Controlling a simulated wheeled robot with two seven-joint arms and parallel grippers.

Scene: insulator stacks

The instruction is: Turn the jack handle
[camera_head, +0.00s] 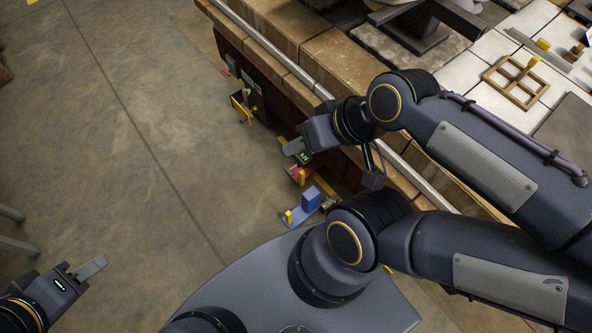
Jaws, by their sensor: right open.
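My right gripper (294,149) is open, beside the bench's near edge, with its fingers pointing left. A red device with a yellow part (302,174) sits just below it in the picture, partly hidden by the gripper. A blue device with a yellow peg (300,208) stands lower down, next to my base. A dark device with a yellow handle (243,108) is at the bench's side, further up and left. I cannot tell which of these is the jack. My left gripper (93,268) is at the lower left over bare floor, away from them; its finger opening is unclear.
The bench (335,58) runs diagonally with a pale rail along its edge. A wooden frame with a yellow peg (515,82) lies on its top at the right. The concrete floor (140,130) at the left is mostly clear. Grey bars (15,240) show at the left edge.

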